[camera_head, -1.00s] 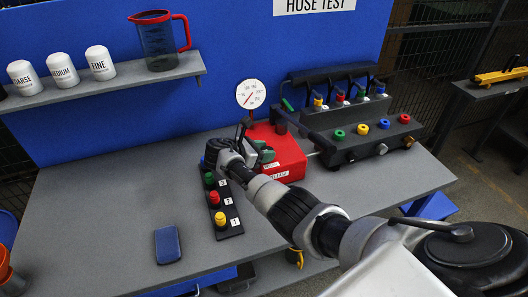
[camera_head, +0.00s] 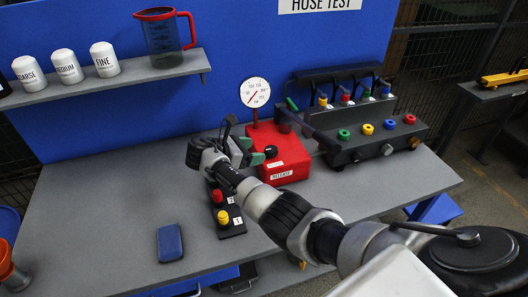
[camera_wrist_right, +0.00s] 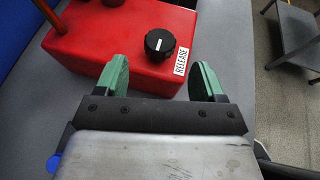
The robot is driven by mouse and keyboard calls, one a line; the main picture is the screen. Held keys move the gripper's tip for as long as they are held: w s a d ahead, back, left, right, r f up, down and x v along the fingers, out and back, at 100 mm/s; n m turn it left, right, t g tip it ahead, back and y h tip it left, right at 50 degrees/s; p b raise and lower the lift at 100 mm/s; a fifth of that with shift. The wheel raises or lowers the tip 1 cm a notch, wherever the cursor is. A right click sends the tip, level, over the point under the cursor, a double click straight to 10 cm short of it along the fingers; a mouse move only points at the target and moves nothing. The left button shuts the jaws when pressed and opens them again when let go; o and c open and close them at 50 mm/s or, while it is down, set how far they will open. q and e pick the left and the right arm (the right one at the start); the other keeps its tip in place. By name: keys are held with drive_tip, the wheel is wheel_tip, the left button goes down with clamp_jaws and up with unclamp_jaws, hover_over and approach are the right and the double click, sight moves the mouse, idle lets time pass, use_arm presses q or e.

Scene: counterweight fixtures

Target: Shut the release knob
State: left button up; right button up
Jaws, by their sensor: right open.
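The release knob (camera_wrist_right: 160,43) is round and black with a white mark. It sits on top of a red box (camera_wrist_right: 103,37), beside a white RELEASE label (camera_wrist_right: 181,56). In the head view the knob (camera_head: 271,151) shows on the red box (camera_head: 290,146), just right of my right gripper (camera_head: 252,152). In the right wrist view my right gripper (camera_wrist_right: 163,79) is open, with nothing between its green fingers. The knob is ahead of the fingertips, in line with the gap, and apart from them. My left gripper is out of view.
A pressure gauge (camera_head: 255,93) stands on the box. A dark manifold (camera_head: 365,135) with coloured knobs is to its right. A strip (camera_head: 228,222) with coloured buttons lies partly under my arm. A blue pad (camera_head: 169,243) lies on the grey table (camera_head: 105,222).

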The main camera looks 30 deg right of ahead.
drive_tip(key=shift+b+v, duration=0.35)
drive_tip(key=shift+v, duration=2.05)
drive_tip(key=shift+f, duration=0.1)
